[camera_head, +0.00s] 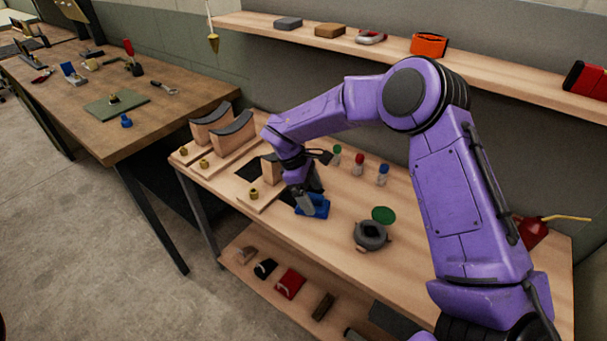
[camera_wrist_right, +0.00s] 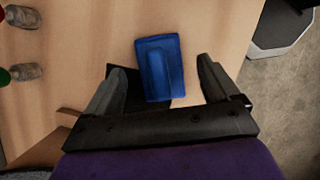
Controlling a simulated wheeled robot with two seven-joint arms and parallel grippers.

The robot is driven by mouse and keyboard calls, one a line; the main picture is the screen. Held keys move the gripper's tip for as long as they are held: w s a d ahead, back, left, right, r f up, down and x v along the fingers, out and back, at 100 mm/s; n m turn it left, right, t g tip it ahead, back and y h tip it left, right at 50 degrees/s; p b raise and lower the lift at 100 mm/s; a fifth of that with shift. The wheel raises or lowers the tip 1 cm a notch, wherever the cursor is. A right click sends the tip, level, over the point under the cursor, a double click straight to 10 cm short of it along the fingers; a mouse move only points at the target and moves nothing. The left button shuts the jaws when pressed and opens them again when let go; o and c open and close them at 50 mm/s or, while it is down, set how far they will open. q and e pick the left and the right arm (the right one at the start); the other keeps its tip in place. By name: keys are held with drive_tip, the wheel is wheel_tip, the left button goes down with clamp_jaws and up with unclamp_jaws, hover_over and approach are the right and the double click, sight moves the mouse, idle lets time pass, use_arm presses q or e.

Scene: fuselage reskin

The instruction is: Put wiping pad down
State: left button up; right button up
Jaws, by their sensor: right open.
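The blue wiping pad (camera_head: 319,207) lies on the wooden workbench (camera_head: 345,197), right beside my right gripper (camera_head: 303,200) in the head view. In the right wrist view the pad (camera_wrist_right: 158,66) shows as a blue block with a raised grip along its middle. It sits between and just beyond the two spread fingers of my right gripper (camera_wrist_right: 162,82), with gaps to both fingers. A dark patch on the bench shows partly under the pad's lower edge. My left gripper is not in view.
Small bottles with green, red and blue caps (camera_head: 359,164) stand behind the pad. A grey round pot (camera_head: 370,235) and a green disc (camera_head: 383,215) are to its right. Wooden cradles (camera_head: 222,130) stand at the left. A shelf (camera_head: 470,65) runs above.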

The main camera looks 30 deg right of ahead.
drive_tip(key=v, duration=0.8)
drive_tip(key=shift+r, duration=0.45)
